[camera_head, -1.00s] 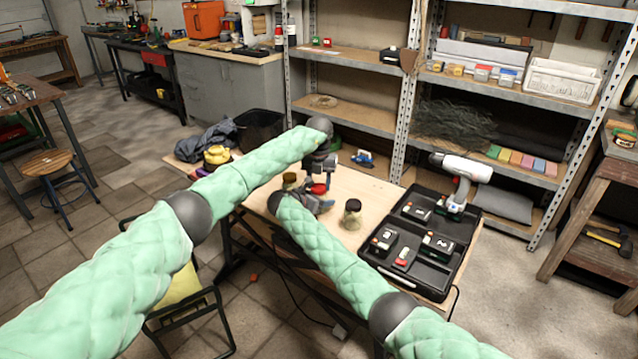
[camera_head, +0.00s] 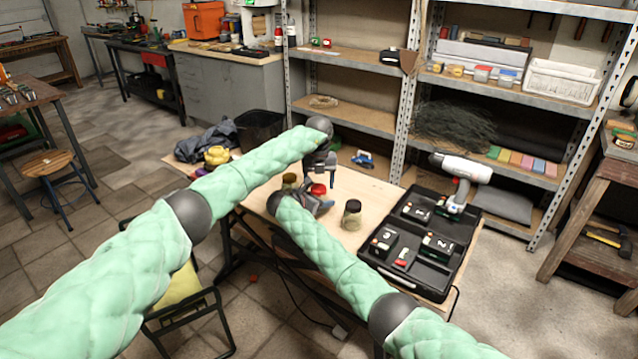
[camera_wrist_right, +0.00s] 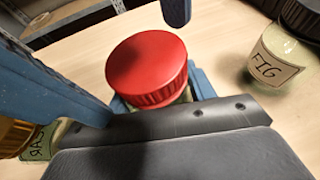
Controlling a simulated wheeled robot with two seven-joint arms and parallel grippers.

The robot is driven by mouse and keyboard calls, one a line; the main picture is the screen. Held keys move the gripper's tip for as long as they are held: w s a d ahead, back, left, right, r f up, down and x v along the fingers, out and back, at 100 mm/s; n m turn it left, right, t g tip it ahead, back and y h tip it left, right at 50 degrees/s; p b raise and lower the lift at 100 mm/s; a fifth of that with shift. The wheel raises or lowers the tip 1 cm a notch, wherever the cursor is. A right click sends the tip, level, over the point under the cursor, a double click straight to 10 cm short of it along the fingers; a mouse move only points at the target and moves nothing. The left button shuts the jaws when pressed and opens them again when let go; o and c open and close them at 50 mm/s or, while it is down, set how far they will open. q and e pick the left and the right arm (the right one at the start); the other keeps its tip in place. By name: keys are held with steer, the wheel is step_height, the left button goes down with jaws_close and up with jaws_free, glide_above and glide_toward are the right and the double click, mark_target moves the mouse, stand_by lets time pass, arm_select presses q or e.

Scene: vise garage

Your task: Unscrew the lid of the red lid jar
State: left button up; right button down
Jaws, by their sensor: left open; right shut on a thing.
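The red lid jar (camera_wrist_right: 148,70) stands on the wooden table, its red lid sitting on top and most of its body hidden below. In the head view its lid (camera_head: 318,190) shows between my two grippers. My right gripper (camera_head: 314,203) is shut on the jar's body below the lid; its blue fingers show on both sides of the jar in the wrist view. My left gripper (camera_head: 322,184) comes from above and is open, with one blue finger on each side of the lid in the wrist view. I cannot tell whether they touch the lid.
A dark-lidded jar labelled FIG (camera_wrist_right: 275,62) stands right of the red lid jar. A gold-lidded jar (camera_head: 290,182) stands close on the left. An open black tool case (camera_head: 455,262) fills the table's right side. Shelves (camera_head: 350,115) stand behind.

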arm_select(q)
steer(key=shift+r, duration=2.2)
arm_select(e)
steer(key=shift+d, duration=0.1)
steer(key=shift+c, duration=2.3)
jaws_free()
